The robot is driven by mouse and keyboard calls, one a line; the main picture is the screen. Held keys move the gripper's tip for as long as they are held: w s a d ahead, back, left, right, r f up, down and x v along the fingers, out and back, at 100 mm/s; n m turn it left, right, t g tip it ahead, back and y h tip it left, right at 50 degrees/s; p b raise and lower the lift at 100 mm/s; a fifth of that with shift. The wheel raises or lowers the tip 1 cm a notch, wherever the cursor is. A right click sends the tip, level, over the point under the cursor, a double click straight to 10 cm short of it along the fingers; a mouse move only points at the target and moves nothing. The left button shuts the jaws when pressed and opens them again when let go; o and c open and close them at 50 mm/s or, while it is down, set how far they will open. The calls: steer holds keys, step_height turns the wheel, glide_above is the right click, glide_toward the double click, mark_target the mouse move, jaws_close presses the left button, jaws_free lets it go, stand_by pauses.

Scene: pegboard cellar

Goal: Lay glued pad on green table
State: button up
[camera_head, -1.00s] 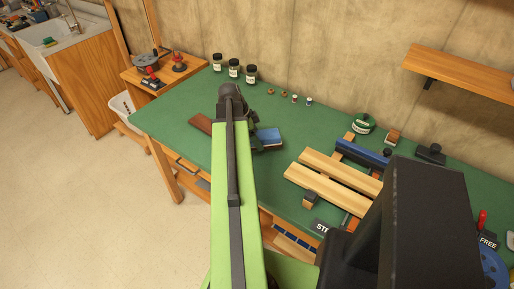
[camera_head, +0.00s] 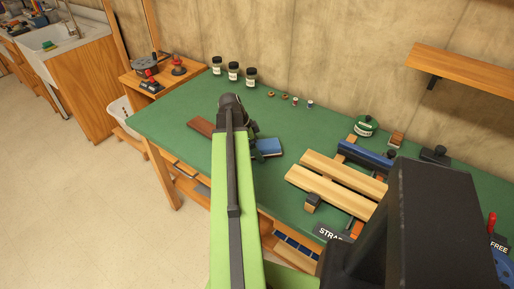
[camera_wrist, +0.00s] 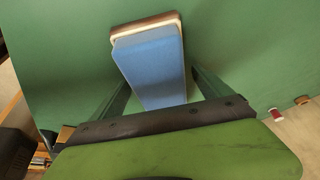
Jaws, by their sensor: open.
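The pad (camera_head: 267,147) is a blue block on the green table (camera_head: 310,128), right of my arm. In the wrist view, the pad (camera_wrist: 152,62) shows a blue face, a pale layer and a brown layer at its far end. It appears to rest on the green table (camera_wrist: 250,50). My gripper (camera_wrist: 162,76) is open, with one dark finger on each side of the pad. Gaps show beside it, and I cannot tell whether either finger touches it. In the head view my arm mostly hides the gripper.
A brown strip (camera_head: 201,127) lies left of my arm. Several jars (camera_head: 234,71) stand along the wall. A wall shelf (camera_head: 462,72) hangs above. The table's middle is clear.

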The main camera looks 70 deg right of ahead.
steer(key=p+v, duration=0.3)
steer(key=v, duration=0.1)
steer(key=p+v, duration=0.7)
steer(key=p, duration=0.1)
steer(key=shift+s+r, duration=0.1)
steer(key=shift+r, duration=0.4)
steer(key=shift+a+r, duration=0.15)
steer(key=shift+w, duration=0.25)
